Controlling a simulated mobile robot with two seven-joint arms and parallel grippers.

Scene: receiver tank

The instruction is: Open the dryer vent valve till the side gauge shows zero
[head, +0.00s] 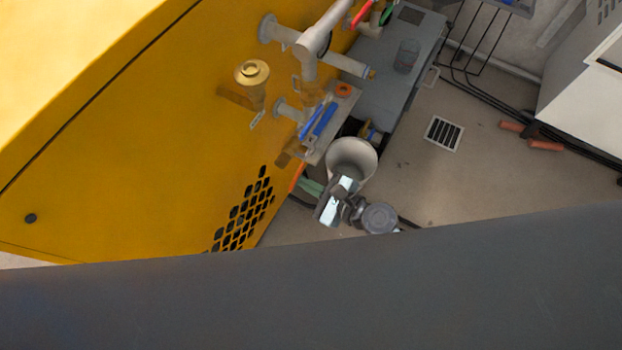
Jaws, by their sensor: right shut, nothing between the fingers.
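On the yellow machine (140,120), a pair of blue lever handles (320,120) sits beside pale pipework. An orange round knob (343,90) is just above them. I cannot tell which of these is the dryer vent valve. No gauge dial can be read in the head view. My left gripper is not in view.
A brass fitting (252,74) stands out from the yellow side. Grey pipes (325,30) and a grey box (400,60) are at the top. A floor grate (443,134), dark cables and a white cabinet (590,110) are at right.

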